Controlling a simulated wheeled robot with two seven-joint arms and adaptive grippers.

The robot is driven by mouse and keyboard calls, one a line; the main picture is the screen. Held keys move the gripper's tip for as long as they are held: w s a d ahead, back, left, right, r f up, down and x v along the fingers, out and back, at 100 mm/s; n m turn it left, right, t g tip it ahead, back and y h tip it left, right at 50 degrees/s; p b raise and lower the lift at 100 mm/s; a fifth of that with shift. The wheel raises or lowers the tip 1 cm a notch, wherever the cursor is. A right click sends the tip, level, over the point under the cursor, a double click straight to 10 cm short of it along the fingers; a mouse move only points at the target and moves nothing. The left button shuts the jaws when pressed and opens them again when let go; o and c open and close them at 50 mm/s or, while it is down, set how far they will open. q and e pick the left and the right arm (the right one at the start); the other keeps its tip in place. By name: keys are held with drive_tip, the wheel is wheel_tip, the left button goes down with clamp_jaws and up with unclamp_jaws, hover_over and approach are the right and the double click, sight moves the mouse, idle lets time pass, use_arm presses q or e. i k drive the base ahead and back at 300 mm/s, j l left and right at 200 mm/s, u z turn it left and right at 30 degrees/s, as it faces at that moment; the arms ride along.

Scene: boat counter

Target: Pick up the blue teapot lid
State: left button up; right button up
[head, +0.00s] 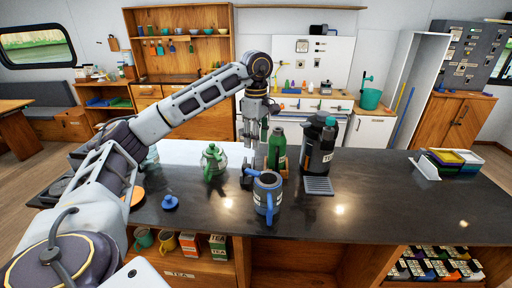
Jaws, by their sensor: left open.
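The blue teapot lid (170,202) lies on the dark counter at the left, near its front edge, with its knob up. The blue teapot (267,194) stands without a lid near the front edge, its handle facing me. My left gripper (251,143) points down over the counter, above and behind the blue teapot and well to the right of the lid. It is open, and nothing shows between its fingers. My right gripper is not in view.
A green teapot (214,161) stands between the lid and my left gripper. A green bottle (277,148) and a dark dispenser (319,146) with a drip tray (318,186) stand behind and right. Colored trays (454,158) sit far right. The right-hand counter is mostly clear.

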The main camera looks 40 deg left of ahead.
sight(170, 203)
drive_tip(key=u, duration=2.1)
